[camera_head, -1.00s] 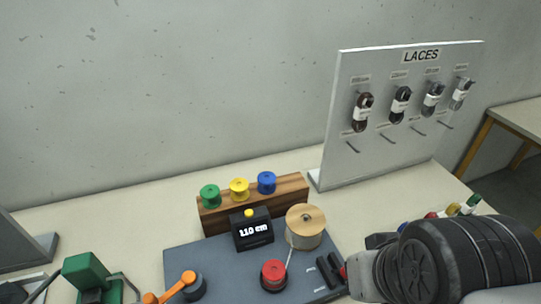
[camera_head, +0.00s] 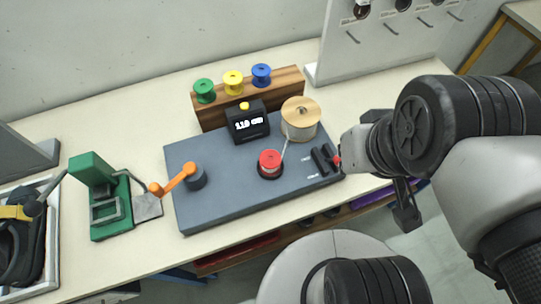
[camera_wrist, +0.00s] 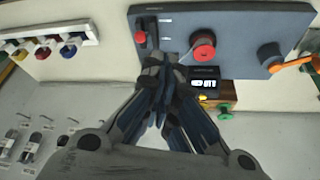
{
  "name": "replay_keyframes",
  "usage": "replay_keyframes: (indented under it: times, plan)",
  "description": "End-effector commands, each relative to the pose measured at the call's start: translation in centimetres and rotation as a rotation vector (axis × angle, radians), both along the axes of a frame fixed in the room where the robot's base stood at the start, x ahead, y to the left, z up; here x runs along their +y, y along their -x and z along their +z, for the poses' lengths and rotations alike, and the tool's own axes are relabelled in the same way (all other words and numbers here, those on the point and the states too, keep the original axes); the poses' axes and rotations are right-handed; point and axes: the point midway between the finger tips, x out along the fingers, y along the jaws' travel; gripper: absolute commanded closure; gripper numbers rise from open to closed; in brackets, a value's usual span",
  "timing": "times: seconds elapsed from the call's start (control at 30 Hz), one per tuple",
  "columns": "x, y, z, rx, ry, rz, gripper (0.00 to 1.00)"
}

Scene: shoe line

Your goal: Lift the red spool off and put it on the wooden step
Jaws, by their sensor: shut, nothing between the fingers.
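The red spool (camera_head: 270,159) sits upright on a dark round holder on the grey board (camera_head: 215,206); it also shows in the wrist view (camera_wrist: 204,50). The wooden step (camera_head: 288,84) stands behind the board and bears a green spool (camera_head: 204,91), a yellow spool (camera_head: 233,83) and a blue spool (camera_head: 261,75) in a row, with bare wood to the right of the blue one. My gripper (camera_wrist: 172,62) is shut and empty in the wrist view, beside the red spool and apart from it. In the head view my arm is at the right.
A black display box (camera_head: 247,122) and a large wooden-topped reel (camera_head: 301,118) stand near the red spool. An orange crank (camera_head: 176,178) and a green press (camera_head: 100,195) are at the left. A lace panel (camera_head: 385,35) stands at the back right.

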Motion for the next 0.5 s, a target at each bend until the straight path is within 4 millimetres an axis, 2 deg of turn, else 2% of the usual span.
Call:
replay_keyframes:
  times: [0.5]
  plan:
    - [0.01, 0.00, 0.00, 0.000, 0.000, 0.000, 0.98]
